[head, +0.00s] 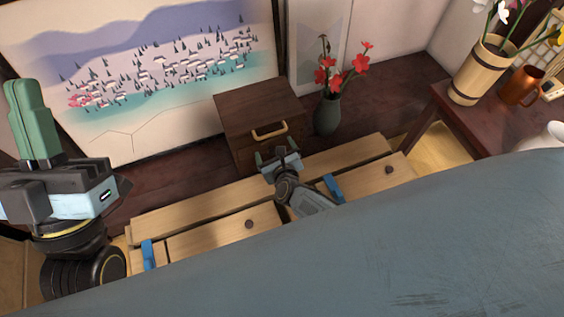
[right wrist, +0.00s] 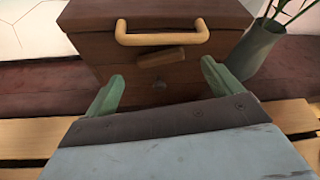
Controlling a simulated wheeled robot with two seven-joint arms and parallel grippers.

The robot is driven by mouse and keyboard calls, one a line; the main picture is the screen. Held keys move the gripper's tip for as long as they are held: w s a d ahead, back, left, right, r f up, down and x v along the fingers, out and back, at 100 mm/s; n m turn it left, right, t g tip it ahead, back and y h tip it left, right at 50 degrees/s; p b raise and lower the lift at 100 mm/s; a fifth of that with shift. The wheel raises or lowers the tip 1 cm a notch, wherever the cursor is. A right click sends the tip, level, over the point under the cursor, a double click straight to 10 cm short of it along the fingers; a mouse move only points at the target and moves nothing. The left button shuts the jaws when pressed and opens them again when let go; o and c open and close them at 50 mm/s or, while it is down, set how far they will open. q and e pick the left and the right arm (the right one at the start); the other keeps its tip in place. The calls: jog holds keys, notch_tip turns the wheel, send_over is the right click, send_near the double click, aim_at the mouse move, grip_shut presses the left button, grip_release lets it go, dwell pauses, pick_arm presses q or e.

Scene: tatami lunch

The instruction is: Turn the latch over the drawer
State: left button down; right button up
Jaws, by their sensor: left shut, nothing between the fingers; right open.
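A dark brown wooden box (head: 262,108) with a pale handle (head: 269,131) stands at the back centre in the head view. The right wrist view shows the same handle (right wrist: 162,33) across the upper front. Just below it is a short wooden latch bar (right wrist: 161,57), lying nearly level with its right end slightly raised. The drawer's lower front is partly hidden by my gripper. My right gripper (head: 275,155) is open and empty before the box, its fingers (right wrist: 163,80) either side of the latch. My left gripper (head: 28,90) is shut and empty at far left.
A grey vase with red flowers (head: 327,115) stands close to the right of the box. A painted panel (head: 100,130) is behind. A slatted wooden bench (head: 340,155) with blue clips lies in front. A dark side table (head: 480,125) holds a wooden bucket (head: 482,72) and a copper mug (head: 522,88).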

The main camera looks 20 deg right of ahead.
pick_arm(q)
jog(key=w+f+g+y+p, duration=0.2)
jog(key=w+f+g+p, duration=0.2)
jog(key=f+g, duration=0.4)
jog(key=shift+w+d+f+g+y, duration=0.15)
jog(key=shift+w+f+g+y, duration=0.15)
jog(key=shift+w+y, duration=0.1)
pick_arm(e)
jog(key=v, duration=0.8)
jog(key=shift+s, duration=0.3)
jog(key=shift+r, duration=0.1)
